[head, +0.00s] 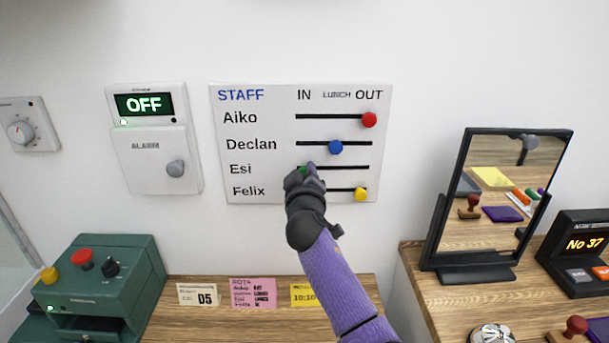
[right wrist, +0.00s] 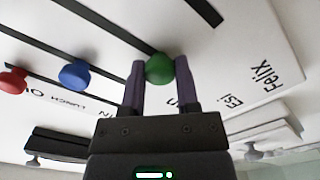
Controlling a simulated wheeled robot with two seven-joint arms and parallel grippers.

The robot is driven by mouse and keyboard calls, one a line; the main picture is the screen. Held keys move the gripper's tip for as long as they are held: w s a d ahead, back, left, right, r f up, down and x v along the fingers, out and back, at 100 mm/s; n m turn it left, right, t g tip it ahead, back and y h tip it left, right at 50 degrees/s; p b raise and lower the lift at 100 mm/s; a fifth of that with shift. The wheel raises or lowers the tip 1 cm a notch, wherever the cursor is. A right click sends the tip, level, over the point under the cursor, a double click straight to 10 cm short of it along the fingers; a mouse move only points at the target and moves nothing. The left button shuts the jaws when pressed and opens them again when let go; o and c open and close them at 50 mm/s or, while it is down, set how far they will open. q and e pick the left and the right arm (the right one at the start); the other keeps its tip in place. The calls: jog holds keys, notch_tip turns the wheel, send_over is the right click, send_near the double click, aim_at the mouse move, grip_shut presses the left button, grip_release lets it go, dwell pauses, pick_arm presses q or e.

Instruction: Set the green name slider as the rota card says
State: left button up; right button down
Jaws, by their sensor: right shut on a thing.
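The staff board (head: 232,188) hangs on the wall with rows for Aiko, Declan, Esi and Felix under IN, LUNCH and OUT. The green slider (head: 302,170) sits in the Esi row at the IN end. My right gripper (head: 305,175) is shut on it and hides part of it in the head view. In the right wrist view the green knob (right wrist: 160,68) is between the two fingers. The pink rota card (head: 253,293) stands on the counter below; its small writing is hard to read. My left gripper is not in view.
The red knob (head: 369,120) is at OUT, the blue knob (head: 335,147) near LUNCH, the yellow knob (head: 361,194) near OUT. An alarm box (head: 150,165) reading OFF is left of the board. A mirror (head: 495,190) stands at right.

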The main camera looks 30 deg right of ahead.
aim_at(333, 167)
dwell(0.9)
jog(key=d, duration=0.1)
jog(key=s+d+p, duration=0.1)
jog(key=d, duration=0.1)
jog(key=s+d+p, duration=0.1)
jog(key=shift+s+d, duration=0.15)
jog(key=shift+d, duration=0.15)
jog(key=shift+s+d+p, duration=0.2)
jog(key=shift+d+p, duration=0.1)
jog(key=shift+d, duration=0.1)
jog(key=shift+c, duration=1.7)
grip_release()
